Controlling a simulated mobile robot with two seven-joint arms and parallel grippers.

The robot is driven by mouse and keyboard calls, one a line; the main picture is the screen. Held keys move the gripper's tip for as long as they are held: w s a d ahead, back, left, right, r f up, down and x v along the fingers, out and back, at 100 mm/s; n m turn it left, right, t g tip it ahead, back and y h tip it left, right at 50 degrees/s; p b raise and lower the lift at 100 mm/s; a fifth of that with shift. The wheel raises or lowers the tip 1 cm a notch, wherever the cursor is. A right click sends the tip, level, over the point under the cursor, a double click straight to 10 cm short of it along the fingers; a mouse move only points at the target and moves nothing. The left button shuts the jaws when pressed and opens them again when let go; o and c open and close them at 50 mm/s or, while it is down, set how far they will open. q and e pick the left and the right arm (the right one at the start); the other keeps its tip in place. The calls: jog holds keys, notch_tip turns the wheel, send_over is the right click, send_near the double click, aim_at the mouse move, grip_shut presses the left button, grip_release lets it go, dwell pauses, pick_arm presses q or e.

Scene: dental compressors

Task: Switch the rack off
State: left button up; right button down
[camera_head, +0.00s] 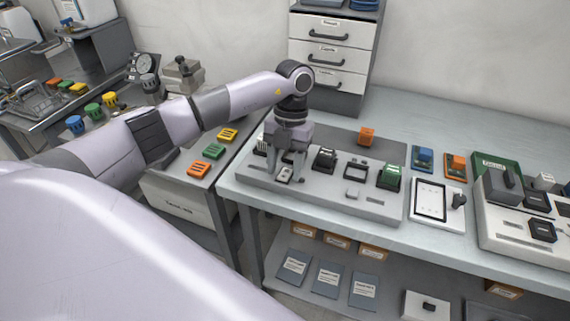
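The rack is a long light grey panel (325,191) on the workbench, with several modules along it. Among them are a black module (325,158), a dark square frame (356,168) and a green module (389,177). A small pale switch-like piece with a dark border (284,174) sits near the rack's left end. My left gripper (283,178) points down over that end, its fingers apart on either side of this piece. Nothing shows held between them. Whether the fingers touch the rack is unclear. The gripper partly hides the modules behind it. My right gripper is not in view.
An orange block (367,136) stands behind the rack. A white tablet-like device (436,200) and a second grey unit (528,226) are to its right. Drawers (331,58) stand at the back. A side table at left holds coloured blocks (213,151).

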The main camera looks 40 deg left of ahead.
aim_at(289, 169)
pick_arm(q)
jog(key=shift+b+v, duration=0.55)
jog(key=shift+v, duration=3.05)
jog(key=shift+d, duration=0.1)
